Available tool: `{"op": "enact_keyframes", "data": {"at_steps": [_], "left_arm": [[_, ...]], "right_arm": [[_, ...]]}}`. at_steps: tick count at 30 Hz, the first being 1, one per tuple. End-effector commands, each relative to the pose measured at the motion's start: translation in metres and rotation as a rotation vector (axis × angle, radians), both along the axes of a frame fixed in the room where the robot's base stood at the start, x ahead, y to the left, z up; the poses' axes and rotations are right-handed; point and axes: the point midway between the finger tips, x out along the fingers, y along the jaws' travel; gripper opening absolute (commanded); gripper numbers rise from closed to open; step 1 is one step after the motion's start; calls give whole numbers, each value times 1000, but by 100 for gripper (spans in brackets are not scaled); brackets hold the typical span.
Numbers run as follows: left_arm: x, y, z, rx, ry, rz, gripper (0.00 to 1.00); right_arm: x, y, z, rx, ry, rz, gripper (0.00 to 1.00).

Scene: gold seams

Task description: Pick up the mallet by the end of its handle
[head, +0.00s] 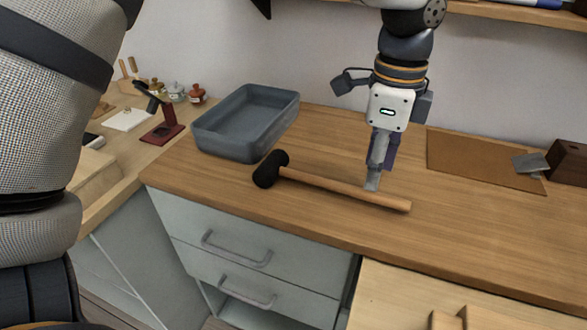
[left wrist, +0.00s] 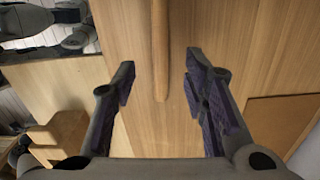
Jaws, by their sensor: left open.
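The mallet lies on the wooden worktop (head: 480,235), its black head (head: 270,168) to the left and its light wooden handle (head: 335,186) pointing right. My left gripper (head: 373,184) points down over the handle, a little in from its free end. In the left wrist view the gripper (left wrist: 160,66) is open, with one finger on each side of the handle (left wrist: 160,35). The handle's rounded end shows between the fingers, with gaps on both sides. The mallet head is outside the wrist view. My right gripper is in neither view.
A grey tray (head: 247,122) stands behind the mallet head. A brown mat (head: 470,158) and a dark wooden block (head: 568,162) lie at the back right. The worktop around the handle is clear.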

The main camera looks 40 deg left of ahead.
Motion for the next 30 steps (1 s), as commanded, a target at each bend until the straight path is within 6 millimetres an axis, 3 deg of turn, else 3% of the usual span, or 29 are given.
{"op": "enact_keyframes", "data": {"at_steps": [10, 18, 19, 24, 30], "left_arm": [[-1, -1, -57, 0, 2, 0, 40], [-1, -1, -65, 0, -3, 1, 40], [-1, -1, -65, 0, -3, 1, 38], [-1, -1, -65, 0, -3, 1, 0], [-1, -1, -64, 0, -3, 1, 0]], "right_arm": [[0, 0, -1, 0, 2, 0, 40], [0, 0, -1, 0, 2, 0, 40], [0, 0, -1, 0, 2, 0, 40], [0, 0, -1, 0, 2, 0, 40], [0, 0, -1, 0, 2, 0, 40]]}}
